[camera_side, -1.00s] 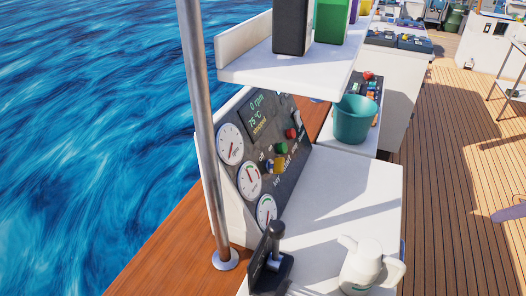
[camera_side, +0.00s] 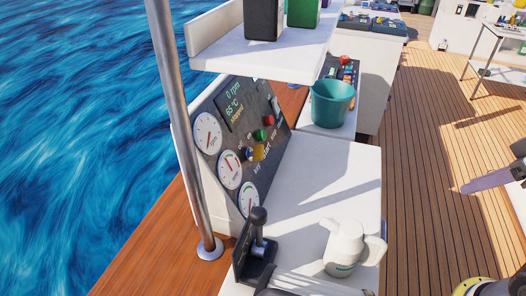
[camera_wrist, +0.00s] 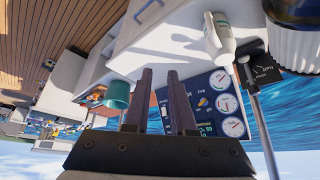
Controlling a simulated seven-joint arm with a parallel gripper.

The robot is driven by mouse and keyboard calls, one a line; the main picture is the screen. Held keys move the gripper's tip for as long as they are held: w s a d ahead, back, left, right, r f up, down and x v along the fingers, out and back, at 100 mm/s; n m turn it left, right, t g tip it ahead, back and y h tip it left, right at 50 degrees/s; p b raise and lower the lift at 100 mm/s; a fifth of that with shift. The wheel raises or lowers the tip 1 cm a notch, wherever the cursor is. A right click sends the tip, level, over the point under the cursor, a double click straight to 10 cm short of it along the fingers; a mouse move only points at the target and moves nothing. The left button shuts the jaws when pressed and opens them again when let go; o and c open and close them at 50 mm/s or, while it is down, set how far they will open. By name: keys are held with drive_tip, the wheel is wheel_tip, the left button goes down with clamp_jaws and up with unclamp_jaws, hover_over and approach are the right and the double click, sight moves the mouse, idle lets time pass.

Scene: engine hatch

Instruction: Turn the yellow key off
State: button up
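The yellow key (camera_side: 257,153) sits on the dark engine panel (camera_side: 236,118) in the side view, below a green button and a red button. Its exact turn angle is too small to tell. The panel display reads 0 rpm, 65 °C and a small line that looks like "stopped". In the wrist view the key looks like a small yellow spot (camera_wrist: 203,101) on the panel, right of my gripper (camera_wrist: 160,74). My gripper is open and empty, its two dark fingers apart, well short of the panel. A purple-grey piece at the side view's right edge seems mine.
A white jug (camera_side: 345,250) and a black throttle lever (camera_side: 259,232) stand on the white counter before the panel. A metal pole (camera_side: 183,130) rises at left. A shelf (camera_side: 265,60) with canisters overhangs the panel. A teal bucket (camera_side: 331,104) stands behind.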

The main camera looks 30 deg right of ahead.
sight(263, 152)
drive_tip(key=o, duration=0.9)
drive_tip(key=w+d+r+n+t+h, duration=0.1)
drive_tip(key=w+d+r+n+t, duration=0.1)
drive_tip(key=w+r+t, duration=0.4)
drive_tip(key=w+r, duration=0.4)
drive_tip(key=w, duration=0.2)
drive_tip(key=shift+w+n, duration=0.25)
drive_tip(key=shift+n, duration=0.15)
drive_tip(key=w+a+r+n+t+y, duration=0.1)
drive_tip(key=w+a+r+n+t, duration=0.15)
drive_tip(key=w, duration=0.35)
drive_tip(key=w+a+r+n+t+y, duration=0.1)
drive_tip(key=w+a+n+y, duration=0.15)
drive_tip(key=w, duration=0.25)
drive_tip(key=w+a+f+n+y, duration=0.4)
drive_tip(key=w+n, duration=0.1)
drive_tip(key=w, duration=0.1)
drive_tip(key=w+a+f+n+g+y, duration=0.1)
drive_tip(key=a+f+g+y, duration=0.15)
drive_tip(key=f, duration=0.75)
drive_tip(key=w+a+f+n+g+y, duration=0.1)
drive_tip(key=a+f+n+g, duration=0.2)
drive_tip(key=f, duration=0.7)
drive_tip(key=shift+m+g, duration=0.3)
drive_tip(key=shift+m, duration=0.4)
drive_tip(key=x, duration=1.3)
drive_tip(key=shift+w+a, duration=0.1)
drive_tip(key=shift+a, duration=0.15)
